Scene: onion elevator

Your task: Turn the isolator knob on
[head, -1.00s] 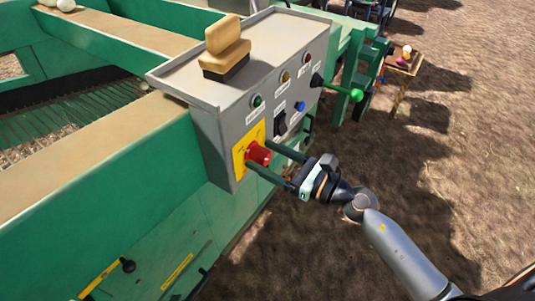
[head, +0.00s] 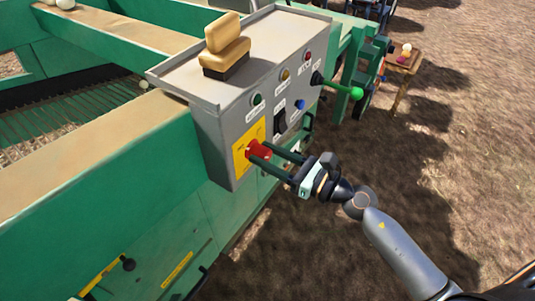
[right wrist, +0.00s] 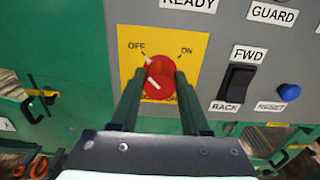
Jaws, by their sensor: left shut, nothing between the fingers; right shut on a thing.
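The red isolator knob (head: 259,149) sits on a yellow plate (head: 240,160) at the lower left of the grey control box (head: 213,130). In the right wrist view the red knob (right wrist: 158,66) is between the two fingers, with OFF at upper left and ON at upper right. Its white marks lean to the upper left, towards OFF. My right gripper (head: 272,157) is shut on the knob; it also shows in the right wrist view (right wrist: 157,92). The fingers partly hide the knob's sides. My left gripper is not in view.
A black FWD/BACK rocker (right wrist: 236,86) and blue RESET button (right wrist: 289,92) are right of the knob. A green-tipped lever (head: 355,93) sticks out at the box's right. A tan brush-like block (head: 226,47) stands on top. Open ground lies right.

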